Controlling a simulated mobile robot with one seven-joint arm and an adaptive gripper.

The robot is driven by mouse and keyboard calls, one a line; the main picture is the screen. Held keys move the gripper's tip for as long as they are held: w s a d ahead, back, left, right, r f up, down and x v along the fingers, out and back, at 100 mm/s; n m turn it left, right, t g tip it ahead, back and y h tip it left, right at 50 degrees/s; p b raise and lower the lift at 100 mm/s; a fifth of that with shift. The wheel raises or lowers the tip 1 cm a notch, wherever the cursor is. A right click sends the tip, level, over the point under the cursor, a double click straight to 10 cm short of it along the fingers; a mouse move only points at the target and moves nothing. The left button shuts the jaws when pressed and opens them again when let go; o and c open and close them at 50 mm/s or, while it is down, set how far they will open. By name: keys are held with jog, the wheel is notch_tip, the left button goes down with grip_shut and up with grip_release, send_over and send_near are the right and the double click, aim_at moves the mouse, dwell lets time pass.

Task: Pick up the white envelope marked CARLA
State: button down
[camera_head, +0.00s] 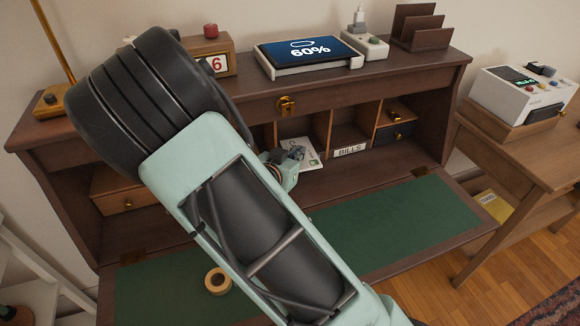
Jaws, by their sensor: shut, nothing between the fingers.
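A white envelope (311,158) sits in a middle pigeonhole of the dark wooden desk, tilted. Dark marking shows near its top left, but my gripper covers part of it, so I cannot read the full name. My gripper (297,153) is at the envelope's lower left, at the front of the pigeonhole. Its fingers are small and dark here; they look shut, with nothing held. I cannot tell whether they touch the envelope. My arm crosses the picture and hides the left pigeonholes and much of the desk.
The desk (365,93) has its green-lined flap (400,220) folded down, with a tape roll (218,281) on it. A BILLS label (350,150) marks the compartment right of the envelope. A tablet (308,51) is on top. The flap's right part is clear.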

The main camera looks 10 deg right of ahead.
jog(key=shift+w+d, duration=0.45)
jog(key=shift+w, duration=0.25)
jog(key=shift+w+d+f, duration=0.1)
jog(key=shift+w+f, duration=0.05)
jog(key=shift+f, duration=0.2)
jog(key=shift+f+b, duration=0.45)
jog(key=shift+f, duration=0.1)
jog(key=s+a, duration=0.1)
jog(key=s+p, duration=0.1)
jog(key=shift+s+a, duration=0.3)
jog(key=shift+a, duration=0.1)
jog(key=shift+s+a, duration=0.15)
jog(key=shift+s, duration=0.1)
